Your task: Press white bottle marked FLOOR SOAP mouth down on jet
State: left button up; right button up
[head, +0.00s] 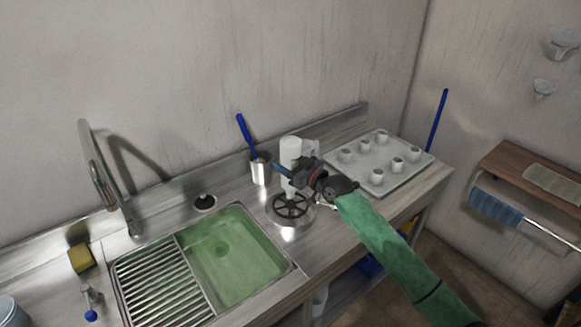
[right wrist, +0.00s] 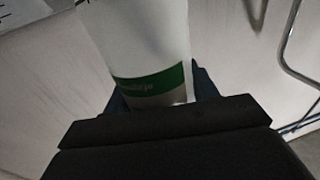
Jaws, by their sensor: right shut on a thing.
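A white bottle (head: 291,152) stands upside down, broad end up, over the round rinser with a black spoked grate (head: 291,206) on the steel counter. Its narrow end is at or just above the middle of the grate; I cannot tell whether it touches. My right gripper (head: 287,175) is shut on the bottle's lower part, coming in from the right. In the right wrist view the white bottle (right wrist: 150,45) shows a green band with lettering too blurred to read. The jet itself is hidden under the bottle and grate. My left gripper is not in view.
A sink with green water (head: 235,255) and a drain rack (head: 165,285) lies left of the rinser. A steel cup with a blue-handled brush (head: 260,170) stands behind. A pale tray (head: 385,177) with several white cups is at right. A tall tap (head: 100,175) stands at left.

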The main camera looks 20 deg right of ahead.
jog(key=shift+r, duration=0.15)
jog(key=shift+r+p, duration=1.65)
jog(key=shift+r, duration=0.7)
